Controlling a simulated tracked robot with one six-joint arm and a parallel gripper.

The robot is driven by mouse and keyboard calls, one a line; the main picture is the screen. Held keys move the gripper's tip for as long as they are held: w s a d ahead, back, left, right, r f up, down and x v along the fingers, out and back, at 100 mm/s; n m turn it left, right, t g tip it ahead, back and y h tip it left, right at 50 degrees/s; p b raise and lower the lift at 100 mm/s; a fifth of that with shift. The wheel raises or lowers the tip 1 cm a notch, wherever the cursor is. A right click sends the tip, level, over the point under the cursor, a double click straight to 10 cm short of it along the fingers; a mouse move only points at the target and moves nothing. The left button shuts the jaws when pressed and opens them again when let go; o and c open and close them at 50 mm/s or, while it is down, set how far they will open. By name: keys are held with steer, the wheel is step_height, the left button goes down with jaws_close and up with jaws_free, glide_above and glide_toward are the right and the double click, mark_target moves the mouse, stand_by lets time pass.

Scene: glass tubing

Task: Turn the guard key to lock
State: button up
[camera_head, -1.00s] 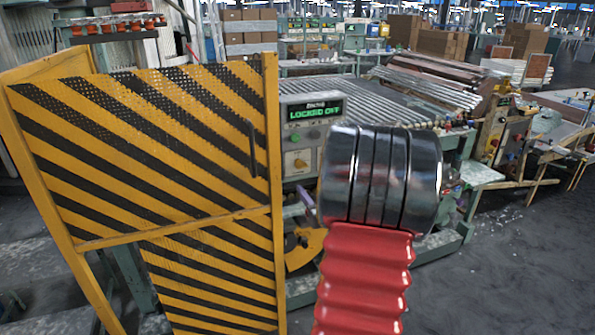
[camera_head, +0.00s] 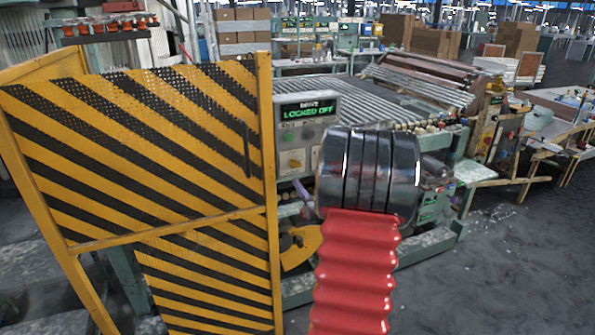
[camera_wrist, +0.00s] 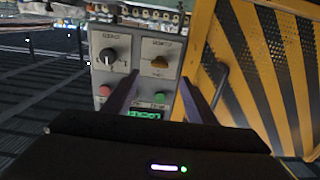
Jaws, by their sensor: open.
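The grey control panel (camera_head: 307,135) stands just right of the striped guard door. Its green display (camera_head: 306,113) appears to read "LOCKED OFF". I cannot tell for sure which is the guard key; the labels are too small to read. My gripper (camera_wrist: 159,78) is open and empty, with its two purple fingers pointing at the panel below the orange-yellow knob. No contact with the knob shows. In the head view my arm hides most of the gripper.
The yellow-and-black guard door (camera_head: 150,150) with a dark handle (camera_head: 246,150) stands close at the left of the panel. Red (camera_wrist: 104,90) and green (camera_wrist: 159,97) buttons sit near the fingers. A roller conveyor (camera_head: 385,100) lies behind. The floor at the right is clear.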

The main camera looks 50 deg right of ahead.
mark_target(296, 167)
steer(key=x, duration=0.9)
steer(key=shift+w, duration=0.15)
steer(key=shift+c, duration=0.2)
steer(key=c, duration=1)
